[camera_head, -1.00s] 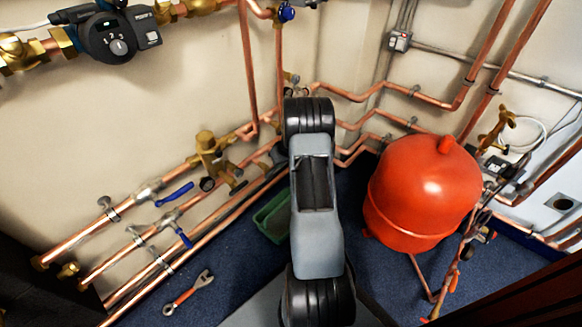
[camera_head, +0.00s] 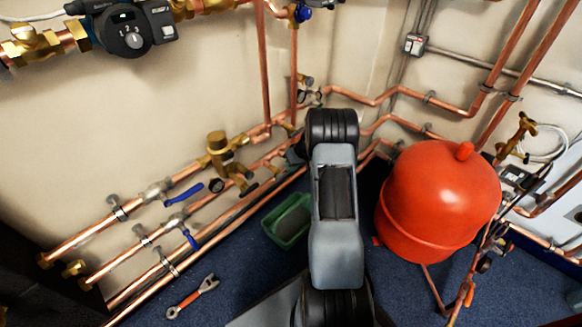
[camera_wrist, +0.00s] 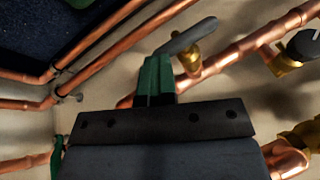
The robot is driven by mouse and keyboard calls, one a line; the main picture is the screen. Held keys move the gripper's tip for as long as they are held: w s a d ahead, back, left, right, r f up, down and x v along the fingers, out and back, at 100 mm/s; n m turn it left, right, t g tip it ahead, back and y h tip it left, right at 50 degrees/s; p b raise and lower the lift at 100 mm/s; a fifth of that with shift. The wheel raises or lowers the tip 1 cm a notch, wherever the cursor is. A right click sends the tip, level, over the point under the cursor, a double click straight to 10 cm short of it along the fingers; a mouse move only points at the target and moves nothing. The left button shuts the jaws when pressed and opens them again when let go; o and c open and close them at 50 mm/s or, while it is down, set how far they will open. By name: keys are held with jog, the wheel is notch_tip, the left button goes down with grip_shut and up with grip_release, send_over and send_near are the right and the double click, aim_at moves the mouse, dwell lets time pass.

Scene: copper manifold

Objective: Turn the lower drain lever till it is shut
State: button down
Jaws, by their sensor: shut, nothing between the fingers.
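A grey lever handle (camera_wrist: 187,37) on a small brass valve (camera_wrist: 190,62) shows in the wrist view, on a copper pipe. I cannot tell for certain that it is the lower drain lever. My gripper (camera_wrist: 157,62) has green fingers, closed together and empty. The fingertips are just left of the valve and close to the lever's lower end; I cannot tell whether they touch it. In the head view my arm hides the gripper and this lever. Two blue lever handles, an upper one (camera_head: 187,194) and a lower one (camera_head: 190,239), show on the pipes at left.
Copper pipes run along the wall around the gripper. A brass valve with a dark knob (camera_wrist: 303,47) is at the wrist view's right. A red tank (camera_head: 440,205) stands right of my arm. A green tray (camera_head: 278,238) and a wrench (camera_head: 193,297) lie on the blue floor.

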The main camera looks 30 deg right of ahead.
jog(key=shift+w+a, duration=0.1)
dwell(0.3)
jog(key=shift+r+p, duration=0.3)
jog(key=shift+r, duration=0.1)
jog(key=s+d+r+p, duration=0.1)
jog(key=d+r, duration=0.3)
jog(key=d, duration=0.4)
jog(key=shift+s+d+r, duration=0.3)
jog(key=shift+r, duration=0.1)
